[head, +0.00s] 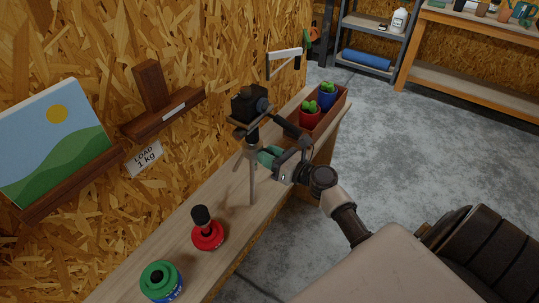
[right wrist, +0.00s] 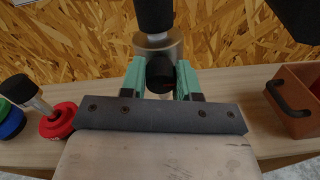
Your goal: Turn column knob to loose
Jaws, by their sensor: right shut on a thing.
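A small tripod (head: 253,180) stands on the plank bench and carries a black camera (head: 247,102). In the right wrist view, the black column knob (right wrist: 160,74) sticks out from the grey metal collar (right wrist: 157,46) of the column. My right gripper (head: 266,155) reaches the tripod from the right, just below the camera. Its green fingers are shut on the knob, one on each side, as the right wrist view (right wrist: 161,80) shows. In the head view the fingers hide the knob. Which way the knob is turned cannot be told. My left gripper is out of view.
On the bench (head: 185,225), a red round base with a black-topped post (head: 208,237) and a green-and-blue ring (head: 161,280) stand nearer. A brown planter (head: 326,122) with potted cacti stands beyond the tripod. A chipboard wall with a picture ledge (head: 70,180) bounds the left.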

